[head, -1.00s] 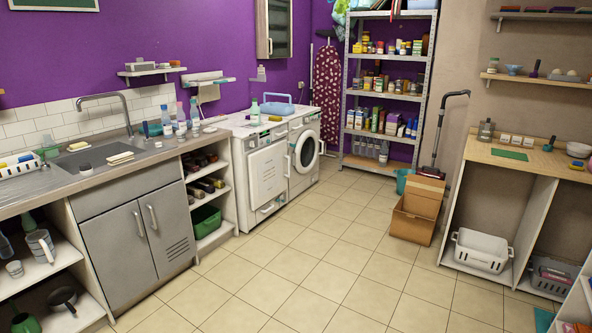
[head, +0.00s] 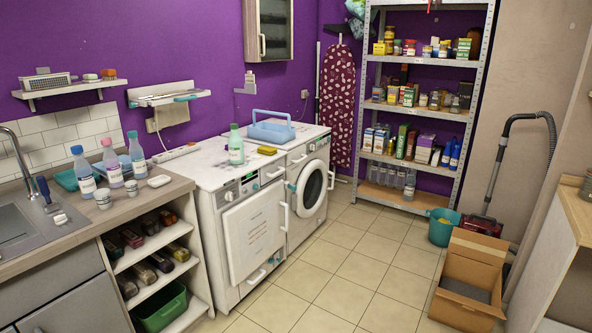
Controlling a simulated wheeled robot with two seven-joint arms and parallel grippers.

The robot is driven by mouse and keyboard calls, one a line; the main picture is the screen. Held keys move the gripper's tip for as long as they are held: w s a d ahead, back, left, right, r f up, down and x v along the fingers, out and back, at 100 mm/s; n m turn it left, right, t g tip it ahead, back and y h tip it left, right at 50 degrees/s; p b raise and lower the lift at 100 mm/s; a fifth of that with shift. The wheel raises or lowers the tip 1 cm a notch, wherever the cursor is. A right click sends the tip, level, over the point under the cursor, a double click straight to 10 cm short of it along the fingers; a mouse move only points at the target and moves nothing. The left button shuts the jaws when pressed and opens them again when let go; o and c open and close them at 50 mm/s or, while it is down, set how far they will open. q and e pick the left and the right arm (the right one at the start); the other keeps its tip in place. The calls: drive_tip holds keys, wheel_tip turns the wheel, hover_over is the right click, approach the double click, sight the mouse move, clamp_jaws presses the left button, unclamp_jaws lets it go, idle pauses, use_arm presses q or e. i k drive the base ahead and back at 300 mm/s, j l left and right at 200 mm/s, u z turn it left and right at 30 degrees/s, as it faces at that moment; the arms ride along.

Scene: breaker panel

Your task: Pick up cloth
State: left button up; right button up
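I cannot pick out a cloth with certainty. A crumpled pale blue-green item (head: 355,9), possibly fabric, shows at the top edge left of the metal shelf. A small yellow item (head: 267,150), perhaps a sponge, lies on top of the white machines, near a green bottle (head: 235,146) and a blue carrier (head: 272,131). Neither of my grippers is in view.
The tiled floor (head: 330,262) is open in the middle. A cardboard box (head: 466,296), a teal bucket (head: 442,232) and an upright vacuum (head: 484,222) stand at the right. White machines (head: 252,232) and a counter (head: 138,203) line the left. Metal shelving (head: 420,118) stands behind.

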sight(265, 150)
drive_tip(key=i+u, duration=0.1)
drive_tip(key=i, duration=1)
drive_tip(key=i+l, duration=0.25)
drive_tip(key=i, duration=0.85)
drive_tip(key=j+u, duration=0.05)
drive_tip(key=j, duration=0.05)
